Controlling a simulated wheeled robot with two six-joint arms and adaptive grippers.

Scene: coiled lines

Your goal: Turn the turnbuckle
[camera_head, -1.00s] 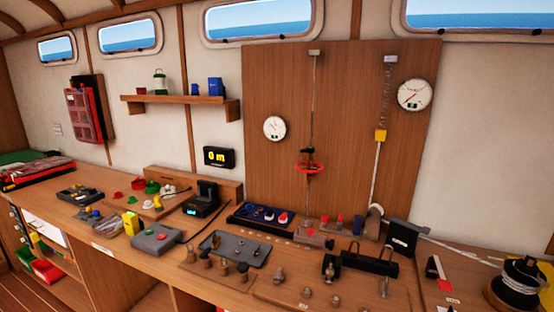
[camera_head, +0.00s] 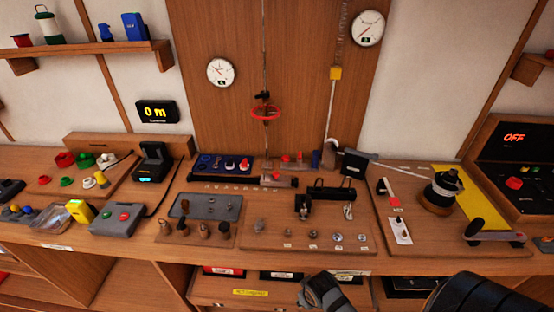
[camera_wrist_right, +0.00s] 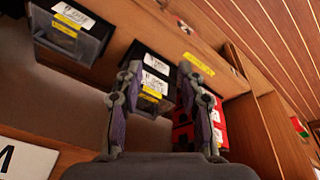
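The likely turnbuckle is the red ring with a dark fitting (camera_head: 266,112) on a thin upright wire (camera_head: 264,60) in front of the wooden wall board. The wire runs down to a small base on the bench. My right gripper (camera_wrist_right: 160,78) is open and empty in the right wrist view, its two fingers apart, with labelled bins under the bench beyond it. In the head view part of my right arm (camera_head: 475,297) and a dark wrist or gripper part (camera_head: 325,290) show at the bottom, low in front of the bench and well below the ring. My left gripper is not in view.
Two dials (camera_head: 221,72) (camera_head: 368,28) hang beside the wire. A blue tray (camera_head: 222,164), a black fixture (camera_head: 325,195) and a winch drum (camera_head: 441,190) stand on the bench. A display (camera_head: 157,111) reads 0 m.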

